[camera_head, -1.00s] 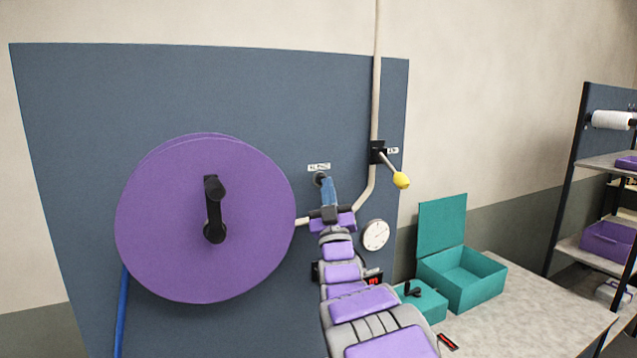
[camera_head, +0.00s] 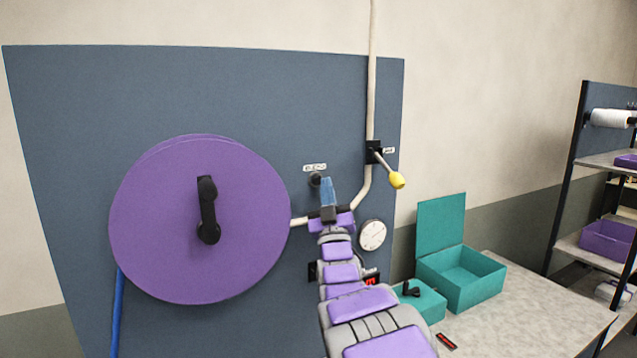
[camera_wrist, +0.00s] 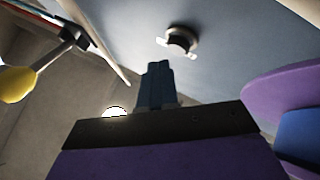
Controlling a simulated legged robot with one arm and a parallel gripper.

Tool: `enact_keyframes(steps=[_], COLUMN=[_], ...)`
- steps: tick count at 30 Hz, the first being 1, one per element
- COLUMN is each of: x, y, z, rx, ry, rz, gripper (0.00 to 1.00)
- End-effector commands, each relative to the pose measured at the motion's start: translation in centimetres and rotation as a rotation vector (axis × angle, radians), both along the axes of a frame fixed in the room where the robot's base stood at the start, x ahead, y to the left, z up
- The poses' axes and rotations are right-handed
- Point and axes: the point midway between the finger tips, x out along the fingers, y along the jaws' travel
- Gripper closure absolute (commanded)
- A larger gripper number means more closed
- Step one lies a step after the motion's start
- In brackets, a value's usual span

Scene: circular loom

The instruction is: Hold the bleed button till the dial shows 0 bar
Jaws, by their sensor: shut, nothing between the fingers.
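The round dial (camera_head: 373,235) is mounted low at the right side of the blue-grey panel. It has a white face, and its reading is too small to make out. A small dark button (camera_head: 315,180) sits on the panel under a white label whose text is blurred; I take it for the bleed button. It also shows in the wrist view (camera_wrist: 180,40) as a dark round piece in a light collar. My gripper (camera_head: 327,182) has its blue fingers together and empty, just right of the button in the head view. In the wrist view the fingertips (camera_wrist: 157,66) are below the button, apparently apart from it.
A big purple disc (camera_head: 160,225) with a black crank fills the panel's left. A yellow-knobbed lever (camera_head: 397,180) sticks out on the pipe, right of my gripper. An open teal box (camera_head: 480,285) stands on the worktop at right, with shelves beyond.

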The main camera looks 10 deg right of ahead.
Motion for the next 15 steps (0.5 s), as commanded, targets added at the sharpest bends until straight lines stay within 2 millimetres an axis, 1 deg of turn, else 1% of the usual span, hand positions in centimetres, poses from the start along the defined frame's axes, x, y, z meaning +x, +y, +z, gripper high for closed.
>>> enact_keyframes(steps=[4,15], x=[0.00,0.02], y=[0.49,0.45], z=[0.01,0.00], rx=[-0.002,-0.003], ry=[0.000,0.000], rz=[0.002,0.002], gripper=[1.00,1.00])
